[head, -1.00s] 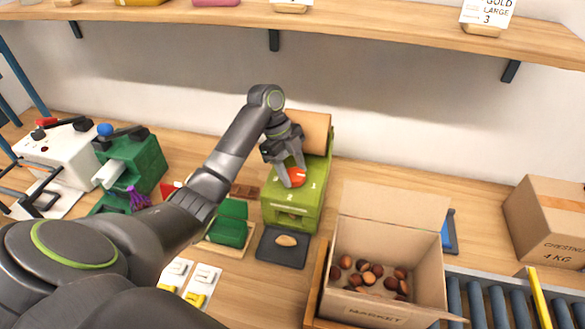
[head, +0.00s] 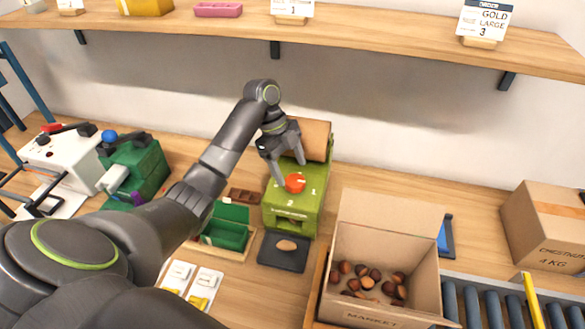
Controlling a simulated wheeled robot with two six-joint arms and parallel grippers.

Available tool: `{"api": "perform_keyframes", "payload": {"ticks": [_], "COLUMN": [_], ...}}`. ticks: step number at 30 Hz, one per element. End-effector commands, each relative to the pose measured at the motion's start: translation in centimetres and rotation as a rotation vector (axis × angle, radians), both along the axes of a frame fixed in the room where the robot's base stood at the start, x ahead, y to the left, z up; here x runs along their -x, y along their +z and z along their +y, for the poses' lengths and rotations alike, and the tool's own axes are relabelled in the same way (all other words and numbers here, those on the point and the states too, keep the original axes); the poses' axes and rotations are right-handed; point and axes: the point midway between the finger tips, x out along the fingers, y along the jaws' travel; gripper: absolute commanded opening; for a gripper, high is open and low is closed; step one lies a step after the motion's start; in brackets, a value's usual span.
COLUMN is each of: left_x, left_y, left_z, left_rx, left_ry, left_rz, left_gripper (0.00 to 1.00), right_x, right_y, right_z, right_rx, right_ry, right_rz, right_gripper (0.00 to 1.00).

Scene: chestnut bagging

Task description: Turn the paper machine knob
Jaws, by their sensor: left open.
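The paper machine (head: 284,215) is a green box with a roll of brown paper (head: 314,139) at its back, standing on the table in the middle. Its knob (head: 295,183) is a round orange-red dial on the sloped top, with number marks around it. My left gripper (head: 290,172) is open just above and behind the knob, its fingers pointing down. The fingertips look apart from the knob, though the exact gap is hard to tell. My right gripper is not in view.
An open cardboard box (head: 378,317) with several chestnuts stands right of the machine, beside a roller conveyor (head: 490,305). A dark pad (head: 283,258) with a tan piece lies in front. A green tray (head: 226,230) sits left. A wooden shelf (head: 380,33) hangs above.

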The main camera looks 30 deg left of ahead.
Motion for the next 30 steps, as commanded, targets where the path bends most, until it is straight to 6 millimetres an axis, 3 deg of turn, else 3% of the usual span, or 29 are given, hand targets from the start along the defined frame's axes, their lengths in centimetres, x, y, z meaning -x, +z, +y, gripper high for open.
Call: {"api": "perform_keyframes", "payload": {"ticks": [3,9,30], "left_x": [-0.1,-0.2,-0.2], "left_y": [2.2,3.8,3.8], "left_z": [0.7,1.4,1.5], "left_rx": [0.0,0.0,0.001], "left_ry": [0.0,-0.001,-0.001], "left_rz": [-0.001,-0.001,-0.001], "left_gripper": [0.7,0.7,0.7], "right_x": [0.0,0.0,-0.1], "right_y": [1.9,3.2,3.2], "right_z": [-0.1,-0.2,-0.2], "right_rx": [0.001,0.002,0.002], "right_ry": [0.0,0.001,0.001], "right_rz": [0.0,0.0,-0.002], "right_gripper": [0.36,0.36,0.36]}}
